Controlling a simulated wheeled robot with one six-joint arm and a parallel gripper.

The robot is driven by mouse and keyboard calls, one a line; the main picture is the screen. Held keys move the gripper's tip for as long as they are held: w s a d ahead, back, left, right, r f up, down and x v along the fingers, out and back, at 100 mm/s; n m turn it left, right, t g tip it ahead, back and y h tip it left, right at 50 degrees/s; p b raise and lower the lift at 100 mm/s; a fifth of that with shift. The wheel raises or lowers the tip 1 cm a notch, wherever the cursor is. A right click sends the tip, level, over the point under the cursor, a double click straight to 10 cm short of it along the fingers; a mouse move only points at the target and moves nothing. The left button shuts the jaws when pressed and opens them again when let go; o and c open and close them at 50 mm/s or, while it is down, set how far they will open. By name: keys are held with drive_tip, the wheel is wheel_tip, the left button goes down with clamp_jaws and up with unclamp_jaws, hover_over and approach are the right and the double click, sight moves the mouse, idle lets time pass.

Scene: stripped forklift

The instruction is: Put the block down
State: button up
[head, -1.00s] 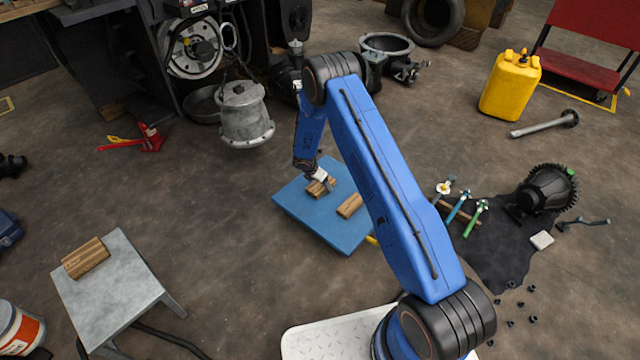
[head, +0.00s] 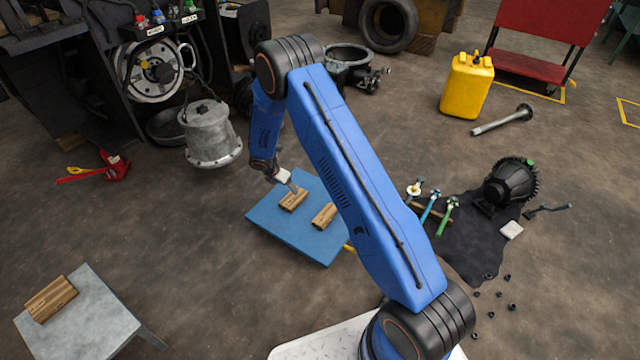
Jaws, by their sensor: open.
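Two wooden blocks lie on the blue board on the floor (head: 270,226). A third wooden block (head: 50,298) lies on the grey metal stool (head: 95,325) at the lower left.
A grey metal canister (head: 210,135) hangs behind the board. A red jack (head: 112,167) lies to the left. Tools, a black cloth (head: 470,250) and loose nuts lie to the right. A yellow jerrycan (head: 467,86) stands farther back. Floor between stool and board is clear.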

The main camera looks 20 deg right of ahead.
drive_tip(key=s+d+r+m, duration=0.3)
drive_tip(key=r, duration=0.7)
drive_tip(key=s+d+r+m, duration=0.2)
drive_tip(key=s+r+m, duration=0.1)
drive_tip(key=r, duration=0.6)
drive_tip(key=s+d+r+m, duration=0.3)
drive_tip(key=s+r, duration=0.1)
drive_tip(key=r, duration=0.6)
drive_tip(key=s+d+r+m+y, duration=0.1)
drive_tip(key=s+d+r+m, duration=0.15)
drive_tip(key=s+r, duration=0.45)
drive_tip(key=s+d+r+m, duration=0.1)
drive_tip(key=s+r+m, duration=0.3)
drive_tip(key=s+r, duration=0.35)
drive_tip(key=s+r+m+t+y, duration=0.1)
drive_tip(key=s+m, duration=0.4)
drive_tip(key=s, duration=0.9)
drive_tip(key=s+r+m+t+y, duration=0.1)
drive_tip(key=s+r+m, duration=0.3)
drive_tip(key=s, duration=1.1)
drive_tip(key=shift+s+a+r+m+y, duration=0.15)
drive_tip(key=shift+s+a+m+y, duration=0.05)
drive_tip(key=shift+a+m+y, duration=0.2)
